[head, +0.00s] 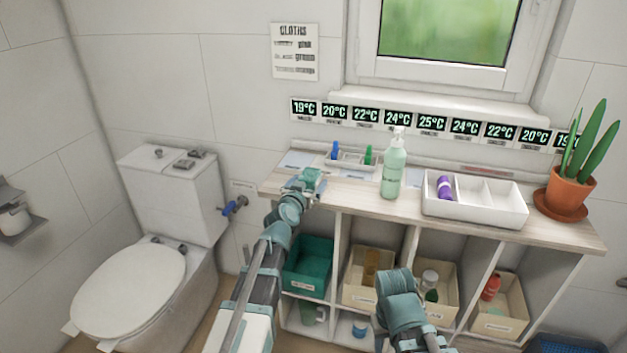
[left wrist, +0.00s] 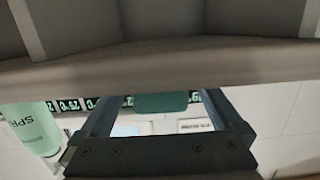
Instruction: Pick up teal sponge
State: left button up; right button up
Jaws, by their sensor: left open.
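The teal sponge (head: 314,174) lies at the left end of the wooden counter top, by the tip of my left gripper (head: 304,184). In the left wrist view the sponge (left wrist: 162,102) shows as a dark teal block between the two spread fingers (left wrist: 158,112). The left gripper is open and not closed on it; I cannot tell whether a finger touches it. Part of the sponge is hidden in the head view. My right arm shows low in the head view, but its jaws do not show.
A pump bottle (head: 393,168) stands right of the sponge. A small tray (head: 350,166) with blue and green items is behind. A white divided tray (head: 480,213) and potted plant (head: 566,192) are further right. Bins, including a green one (head: 308,270), fill shelves below the counter edge.

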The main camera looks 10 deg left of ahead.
pick_arm(q)
jog(key=shift+w+f, duration=0.15)
jog(key=shift+w, duration=0.6)
jog(key=shift+s, duration=0.1)
pick_arm(e)
jog(key=shift+w+d+f, duration=0.1)
jog(key=shift+w+d, duration=0.05)
jog(key=shift+d, duration=0.1)
pick_arm(q)
jog(key=shift+c, duration=0.3)
jog(key=c, duration=1.3)
jog(key=shift+o, duration=0.2)
